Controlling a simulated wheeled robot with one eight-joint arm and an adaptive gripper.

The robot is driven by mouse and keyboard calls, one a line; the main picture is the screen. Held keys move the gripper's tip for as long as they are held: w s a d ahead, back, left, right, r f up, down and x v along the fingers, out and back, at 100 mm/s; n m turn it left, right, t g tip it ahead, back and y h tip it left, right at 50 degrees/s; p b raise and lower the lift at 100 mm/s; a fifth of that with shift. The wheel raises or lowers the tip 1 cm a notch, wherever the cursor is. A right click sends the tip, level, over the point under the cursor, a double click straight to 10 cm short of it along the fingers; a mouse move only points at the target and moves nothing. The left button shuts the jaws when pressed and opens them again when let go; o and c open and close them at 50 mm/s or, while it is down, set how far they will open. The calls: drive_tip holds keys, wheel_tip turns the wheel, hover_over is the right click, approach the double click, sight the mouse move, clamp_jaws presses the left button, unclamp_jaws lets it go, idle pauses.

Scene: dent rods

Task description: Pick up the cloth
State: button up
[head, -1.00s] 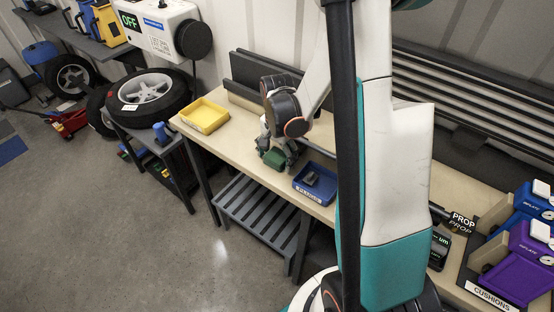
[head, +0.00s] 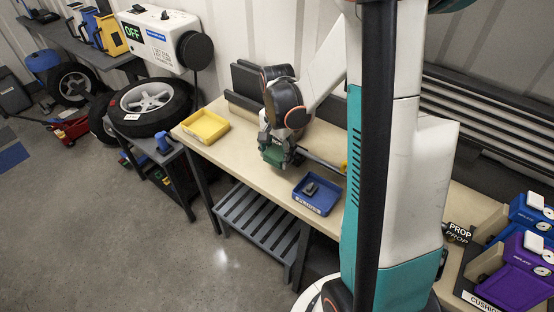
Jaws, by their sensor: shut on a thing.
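The cloth (head: 273,156) shows as a small dark green piece at the front of the wooden bench, left of the blue tray. My gripper (head: 276,150) reaches down over it from above, with its fingers at its sides, and is shut on it. The fingers hide part of the cloth. I cannot tell whether it is clear of the bench top.
A yellow tray (head: 205,126) sits at the bench's left end. A blue tray (head: 317,196) with a small dark object (head: 311,188) is to the right. A thin rod (head: 322,162) lies behind it. Purple and blue cases (head: 519,268) fill the right end.

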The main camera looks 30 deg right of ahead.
sight(277, 152)
wheel_tip(277, 152, up, 14)
drive_tip(key=p, duration=0.3)
drive_tip(key=shift+f, duration=0.2)
drive_tip(key=shift+c, duration=0.4)
